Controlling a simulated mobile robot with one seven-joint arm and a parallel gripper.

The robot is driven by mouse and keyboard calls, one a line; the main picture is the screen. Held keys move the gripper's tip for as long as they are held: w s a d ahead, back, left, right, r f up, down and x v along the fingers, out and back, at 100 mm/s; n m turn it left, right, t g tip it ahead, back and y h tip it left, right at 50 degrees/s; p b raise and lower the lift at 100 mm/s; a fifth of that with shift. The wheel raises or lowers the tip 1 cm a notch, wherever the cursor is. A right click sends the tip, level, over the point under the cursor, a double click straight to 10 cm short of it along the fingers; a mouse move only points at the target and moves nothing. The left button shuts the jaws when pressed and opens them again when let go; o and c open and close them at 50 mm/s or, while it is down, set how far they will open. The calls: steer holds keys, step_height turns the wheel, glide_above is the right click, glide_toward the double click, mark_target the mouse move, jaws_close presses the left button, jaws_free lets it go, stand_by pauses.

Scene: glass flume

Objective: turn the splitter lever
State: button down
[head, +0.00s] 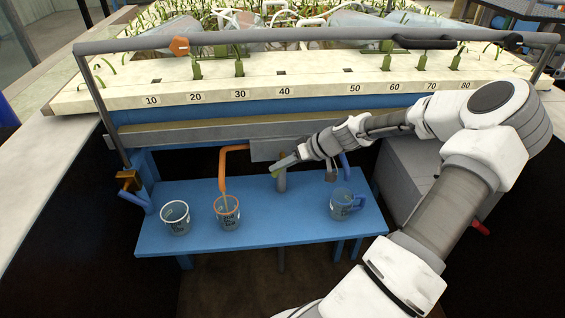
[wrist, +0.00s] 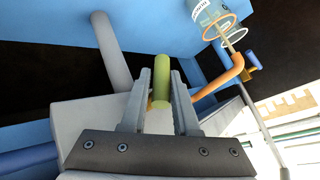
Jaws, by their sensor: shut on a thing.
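The splitter lever shows as a green rounded handle (wrist: 161,84) between my two fingers in the wrist view. In the head view only a small yellow-green end of the lever (head: 275,174) shows at the tip of my gripper (head: 283,165). My gripper, also in the wrist view (wrist: 161,95), is shut on the lever. The lever sits in front of a grey splitter box (head: 264,150) under the flume. An orange pipe (head: 222,168) runs from the box's left down to an orange-rimmed cup (head: 228,217), with a thin stream between them. A blue pipe (head: 345,165) is on the right.
A blue bench (head: 280,235) below holds the orange-rimmed cup, a white-rimmed cup (head: 175,222) at left and a blue cup (head: 341,205) at right. A grey pipe (head: 281,183) stands beside my gripper. A grey cabinet (head: 410,180) is at right.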

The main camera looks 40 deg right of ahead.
steer(key=shift+w+a+r+t+y, duration=0.1)
steer(key=shift+a+r+t+y, duration=0.05)
steer(key=shift+a+t+y, duration=0.2)
stand_by(0.3)
steer(key=c, duration=0.7)
jaws_free()
steer(key=shift+c, duration=0.2)
steer(key=shift+d, duration=0.1)
steer(key=shift+d, duration=0.2)
steer(key=p+v, duration=0.3)
steer(key=v, duration=1.4)
steer(key=shift+r+p, duration=0.25)
steer(key=shift+p, duration=0.15)
steer(key=shift+a, duration=0.15)
